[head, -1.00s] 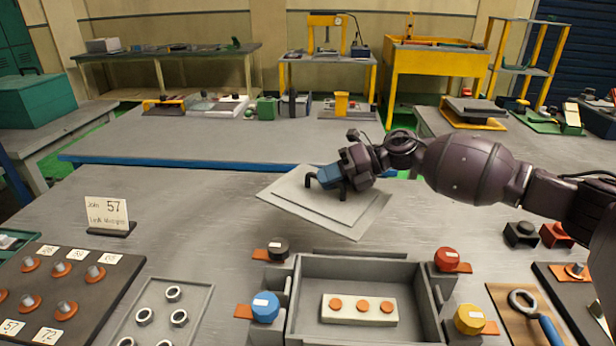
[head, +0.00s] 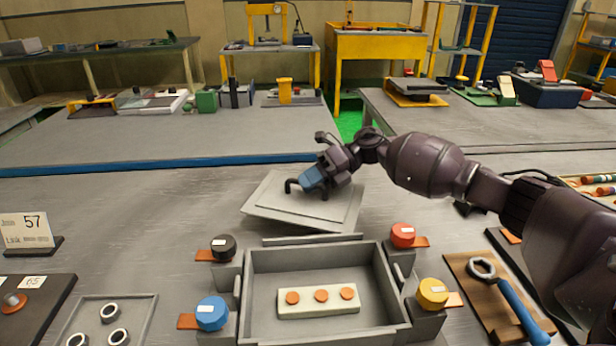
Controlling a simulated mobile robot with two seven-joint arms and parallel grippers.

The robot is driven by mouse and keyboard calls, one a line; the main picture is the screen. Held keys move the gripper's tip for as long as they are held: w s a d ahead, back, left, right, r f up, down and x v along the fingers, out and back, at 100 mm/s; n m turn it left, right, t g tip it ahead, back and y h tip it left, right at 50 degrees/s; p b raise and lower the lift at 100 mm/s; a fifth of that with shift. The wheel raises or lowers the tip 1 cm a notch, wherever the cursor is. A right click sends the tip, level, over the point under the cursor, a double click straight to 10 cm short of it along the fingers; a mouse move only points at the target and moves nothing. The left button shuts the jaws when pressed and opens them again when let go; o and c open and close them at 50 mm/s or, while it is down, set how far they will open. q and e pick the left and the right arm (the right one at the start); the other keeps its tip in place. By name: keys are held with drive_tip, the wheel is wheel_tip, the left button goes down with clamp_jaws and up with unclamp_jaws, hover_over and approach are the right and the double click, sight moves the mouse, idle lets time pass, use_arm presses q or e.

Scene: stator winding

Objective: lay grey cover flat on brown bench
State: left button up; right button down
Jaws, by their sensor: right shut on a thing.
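The grey cover (head: 285,208) is a flat plate with a raised middle panel. It is behind the open grey box (head: 322,326), tilted, with its near left edge low. My right gripper (head: 308,186) is shut on the cover's handle, which it largely hides. Whether the cover touches the surface below it, I cannot tell. The grey work surface (head: 120,205) is around the box; a brown bench is not clearly seen in view. My left gripper is not in view.
The box holds a pale block (head: 319,300) with orange discs. Black (head: 223,245), blue (head: 211,312), red (head: 403,234) and yellow (head: 432,292) knobs stand at its corners. A wrench (head: 508,295) lies on a board at right. The surface left of the cover is clear.

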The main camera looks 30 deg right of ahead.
sight(311, 195)
drive_tip(key=shift+f+b, duration=0.65)
drive_tip(key=shift+f, duration=1.7)
drive_tip(key=shift+f, duration=0.35)
drive_tip(key=shift+f, duration=0.15)
drive_tip(key=shift+b, duration=0.3)
